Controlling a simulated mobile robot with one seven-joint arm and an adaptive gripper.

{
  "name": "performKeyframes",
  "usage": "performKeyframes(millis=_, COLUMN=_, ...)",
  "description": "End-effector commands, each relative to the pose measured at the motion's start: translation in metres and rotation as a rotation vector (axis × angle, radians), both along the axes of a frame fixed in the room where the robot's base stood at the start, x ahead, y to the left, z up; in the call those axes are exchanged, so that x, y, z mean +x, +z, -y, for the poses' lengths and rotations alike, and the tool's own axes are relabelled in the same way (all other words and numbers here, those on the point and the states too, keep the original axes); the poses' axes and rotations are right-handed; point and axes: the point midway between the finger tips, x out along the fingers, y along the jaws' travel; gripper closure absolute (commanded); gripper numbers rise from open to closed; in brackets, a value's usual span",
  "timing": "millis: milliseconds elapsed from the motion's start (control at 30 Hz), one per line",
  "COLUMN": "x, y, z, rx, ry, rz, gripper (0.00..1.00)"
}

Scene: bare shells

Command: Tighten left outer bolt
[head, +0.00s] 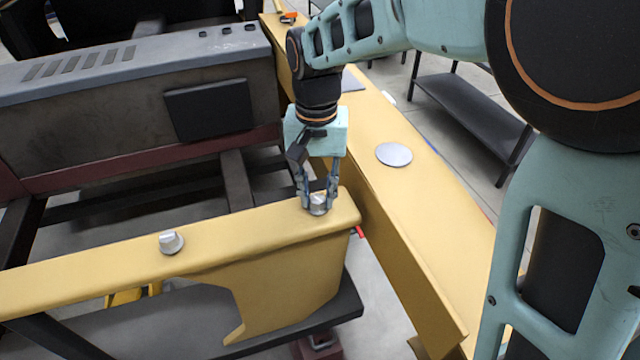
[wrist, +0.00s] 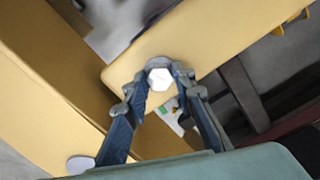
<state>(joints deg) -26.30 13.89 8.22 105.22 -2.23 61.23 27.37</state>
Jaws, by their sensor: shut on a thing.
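Two bolts stand on the top face of the yellow beam (head: 110,272). One grey bolt (head: 171,242) is at the left, with nothing touching it. The other bolt (head: 318,207) is near the beam's right end, and its hexagonal head also shows in the wrist view (wrist: 159,79). My gripper (head: 317,200) points down over this right-hand bolt, with its fingers shut on the head from both sides. In the wrist view, the fingertips (wrist: 158,78) flank the bolt head. The lower part of that bolt is hidden by the fingers in the head view.
A long yellow rail (head: 400,215) with a round grey disc (head: 394,155) runs beside the beam's right end. A grey machine housing (head: 135,95) stands behind the beam. A dark bench (head: 470,110) is at the far right. My arm covers the right side.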

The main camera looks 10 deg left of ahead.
Motion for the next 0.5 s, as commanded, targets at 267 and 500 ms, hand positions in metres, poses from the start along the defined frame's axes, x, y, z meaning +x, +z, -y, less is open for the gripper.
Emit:
performKeyframes(millis=267, x=0.0028, y=0.0050, z=-0.0020, rx=0.006, ry=-0.261, rz=0.011, gripper=1.00)
performKeyframes(millis=500, x=0.0032, y=0.0052, z=-0.0019, rx=0.009, ry=-0.490, rz=0.011, gripper=1.00)
